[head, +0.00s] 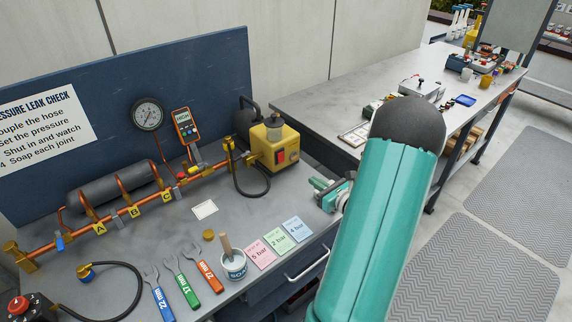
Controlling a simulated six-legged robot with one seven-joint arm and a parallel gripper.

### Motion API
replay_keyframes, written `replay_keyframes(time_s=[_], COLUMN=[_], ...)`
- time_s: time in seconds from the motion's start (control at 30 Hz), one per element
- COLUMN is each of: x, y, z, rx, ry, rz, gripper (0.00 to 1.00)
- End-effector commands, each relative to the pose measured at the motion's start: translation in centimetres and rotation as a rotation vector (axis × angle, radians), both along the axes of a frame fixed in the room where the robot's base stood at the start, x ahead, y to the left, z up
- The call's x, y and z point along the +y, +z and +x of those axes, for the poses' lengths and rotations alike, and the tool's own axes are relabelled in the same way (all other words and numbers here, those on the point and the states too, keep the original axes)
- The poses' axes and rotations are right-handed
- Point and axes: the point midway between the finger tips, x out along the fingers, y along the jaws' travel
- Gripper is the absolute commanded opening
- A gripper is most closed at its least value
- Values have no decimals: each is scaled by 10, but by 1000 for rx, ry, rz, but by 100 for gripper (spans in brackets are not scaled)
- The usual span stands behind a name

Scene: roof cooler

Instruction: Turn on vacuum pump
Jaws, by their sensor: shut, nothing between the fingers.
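A yellow pump unit (262,148), which looks like the vacuum pump, stands at the right end of the near bench by the blue back panel. A red switch (281,156) is on its front face; I cannot tell its position. A black hose runs from the copper pipe fitting beside it. My gripper (318,186) is shut and empty, to the right of and nearer than the pump, apart from it. My teal arm hides part of the bench's right side.
Copper pipework (125,212) with a pressure gauge (147,114) runs along the panel. Spanners, a soap pot (233,266) and coloured pressure cards (278,241) lie in front. A second bench (330,95) holds other equipment. Bare benchtop lies left of my gripper.

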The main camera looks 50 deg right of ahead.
Motion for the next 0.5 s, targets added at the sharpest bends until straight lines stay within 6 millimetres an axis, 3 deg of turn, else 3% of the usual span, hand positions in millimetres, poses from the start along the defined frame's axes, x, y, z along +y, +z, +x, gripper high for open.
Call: replay_keyframes(time_s=[0.23,0.5], x=[0,-6], y=[-2,-8], z=[15,65], rx=[0,-1], ry=[5,7], rz=[0,0], gripper=[0,0])
